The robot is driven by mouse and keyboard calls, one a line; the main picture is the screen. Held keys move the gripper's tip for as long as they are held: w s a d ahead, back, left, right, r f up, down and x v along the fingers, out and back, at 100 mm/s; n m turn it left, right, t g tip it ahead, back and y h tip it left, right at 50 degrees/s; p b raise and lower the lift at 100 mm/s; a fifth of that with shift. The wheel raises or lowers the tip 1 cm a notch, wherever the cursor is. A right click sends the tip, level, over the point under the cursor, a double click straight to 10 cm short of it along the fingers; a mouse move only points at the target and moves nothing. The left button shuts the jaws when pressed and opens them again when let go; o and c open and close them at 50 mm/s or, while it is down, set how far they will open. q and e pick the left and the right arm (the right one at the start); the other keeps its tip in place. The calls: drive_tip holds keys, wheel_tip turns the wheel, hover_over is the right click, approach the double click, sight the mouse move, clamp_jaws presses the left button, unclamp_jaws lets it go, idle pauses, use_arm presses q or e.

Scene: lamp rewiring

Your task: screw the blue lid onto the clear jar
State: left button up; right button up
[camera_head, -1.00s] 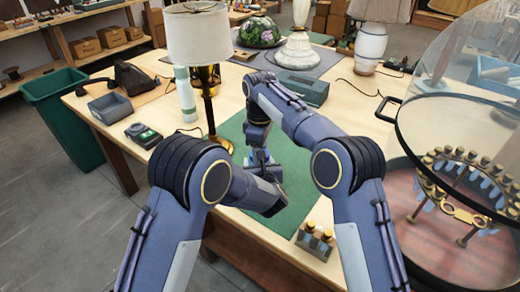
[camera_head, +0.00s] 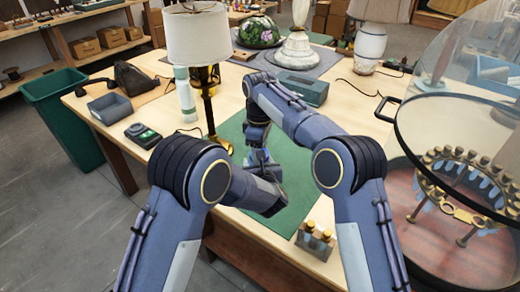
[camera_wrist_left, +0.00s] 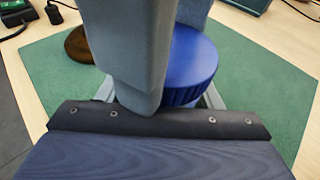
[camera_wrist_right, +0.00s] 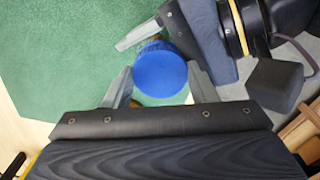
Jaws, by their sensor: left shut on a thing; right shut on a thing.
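The blue lid (camera_wrist_right: 160,69) lies level between the two fingers of my right gripper (camera_wrist_right: 160,88), which is shut on it. In the left wrist view, the lid (camera_wrist_left: 192,66) shows partly behind a large grey part of my right gripper. My left gripper (camera_wrist_left: 160,97) is shut low around the place beneath the lid, coming in from the side. The clear jar is hidden under the lid and between the fingers, so I cannot tell how the lid sits on it.
A lamp with a white shade (camera_head: 197,38) stands just left of the mat. A grey open box (camera_head: 305,92) is behind the arms. A small holder with brass-topped pieces (camera_head: 315,240) is at the front edge. A large glass dome (camera_head: 455,130) stands at the right.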

use_arm(q)
drive_tip(key=shift+w+a+r, duration=0.1)
drive_tip(key=shift+w+r, duration=0.15)
drive_tip(key=shift+r, duration=0.25)
use_arm(e)
drive_tip(key=shift+s+d+f+g, duration=0.1)
drive_tip(key=shift+s+f+g, duration=0.05)
drive_tip(key=shift+f, duration=0.5)
drive_tip(key=shift+s+f+g, duration=0.15)
drive_tip(key=shift+f, duration=0.45)
drive_tip(key=o, duration=0.6)
drive_tip(key=r, duration=0.3)
drive_tip(key=shift+w+a+r, duration=0.1)
drive_tip(key=shift+a+r, duration=0.1)
drive_tip(key=shift+r, duration=0.5)
use_arm(q)
drive_tip(key=shift+f, duration=0.3)
use_arm(e)
drive_tip(key=shift+o, duration=0.4)
drive_tip(key=shift+r, duration=0.1)
